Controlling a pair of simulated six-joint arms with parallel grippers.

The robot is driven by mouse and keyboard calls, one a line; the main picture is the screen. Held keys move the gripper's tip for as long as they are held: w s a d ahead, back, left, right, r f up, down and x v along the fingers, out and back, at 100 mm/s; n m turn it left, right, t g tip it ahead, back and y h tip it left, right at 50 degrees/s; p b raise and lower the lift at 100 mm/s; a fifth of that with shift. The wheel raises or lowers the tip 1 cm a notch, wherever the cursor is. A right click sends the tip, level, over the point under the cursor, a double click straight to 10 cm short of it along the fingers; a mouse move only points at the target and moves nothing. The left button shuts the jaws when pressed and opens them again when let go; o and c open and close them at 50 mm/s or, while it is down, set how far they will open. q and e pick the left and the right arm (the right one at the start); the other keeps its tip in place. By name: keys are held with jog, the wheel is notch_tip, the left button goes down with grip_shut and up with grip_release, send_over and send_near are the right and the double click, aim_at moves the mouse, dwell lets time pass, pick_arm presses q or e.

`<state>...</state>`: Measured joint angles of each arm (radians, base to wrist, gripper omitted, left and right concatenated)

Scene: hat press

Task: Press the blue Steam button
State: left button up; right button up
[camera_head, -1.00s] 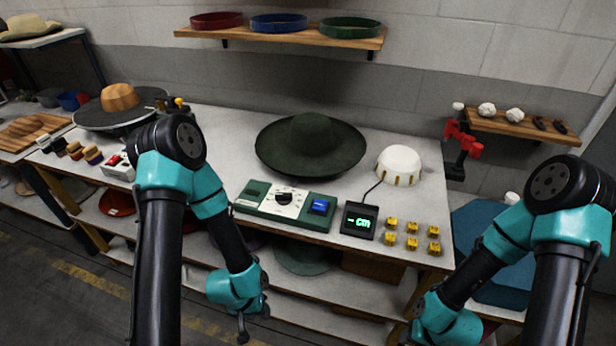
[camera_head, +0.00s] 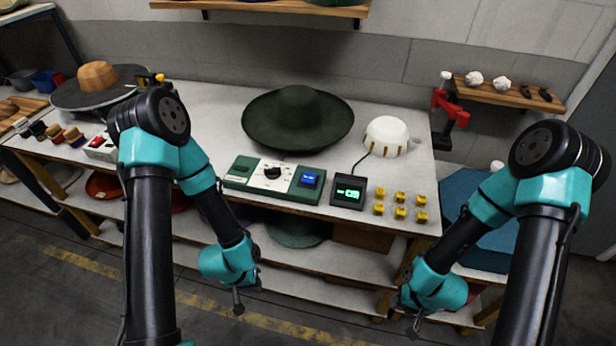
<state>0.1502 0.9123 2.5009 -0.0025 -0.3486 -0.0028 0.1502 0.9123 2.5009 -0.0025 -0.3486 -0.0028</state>
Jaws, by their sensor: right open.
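The blue Steam button (camera_head: 309,180) is at the right end of the green control box (camera_head: 240,180), near the table's front edge. A white panel with a black dial (camera_head: 272,172) is left of it. My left gripper (camera_head: 240,300) hangs below and in front of the table edge, left of the button and apart from it. Its fingers are too small and edge-on to tell whether they are open. My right gripper (camera_head: 404,318) is open, low at the lower right, apart from the table. Nothing shows in either gripper, and the button is unobstructed.
A dark green hat (camera_head: 298,117) lies behind the box. A digital display (camera_head: 349,192), a white dome (camera_head: 386,136) and several yellow clips (camera_head: 400,197) are to the right. A red switch box (camera_head: 101,146) is at the left. Shelves run under the table (camera_head: 215,130).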

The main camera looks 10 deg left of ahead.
pick_arm(q)
grip_shut()
dwell(1.4)
